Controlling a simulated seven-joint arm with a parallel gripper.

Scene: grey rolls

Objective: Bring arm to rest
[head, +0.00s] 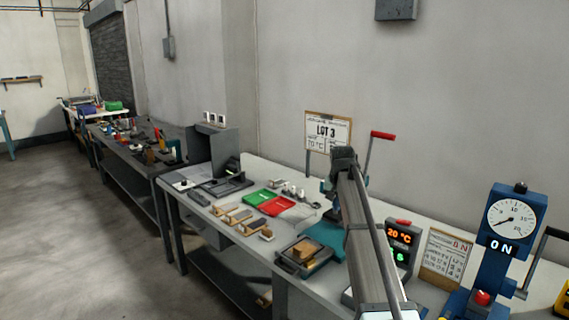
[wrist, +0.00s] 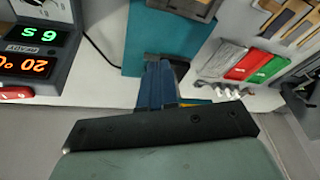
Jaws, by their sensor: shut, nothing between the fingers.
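My gripper (wrist: 163,66) shows in the wrist view, its dark crossbar across the lower part of the picture. It is shut and empty, above the bench beside a teal mat (wrist: 198,38). Blue parts around its tips are hard to tell apart from the tool behind. In the head view my arm rises from the lower right, over the bench, and ends at a dark joint near the lot sign. My gripper cannot be made out there. The teal mat (head: 323,233) lies just left of my arm.
A red-handled lever (head: 382,135) stands just behind my arm.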

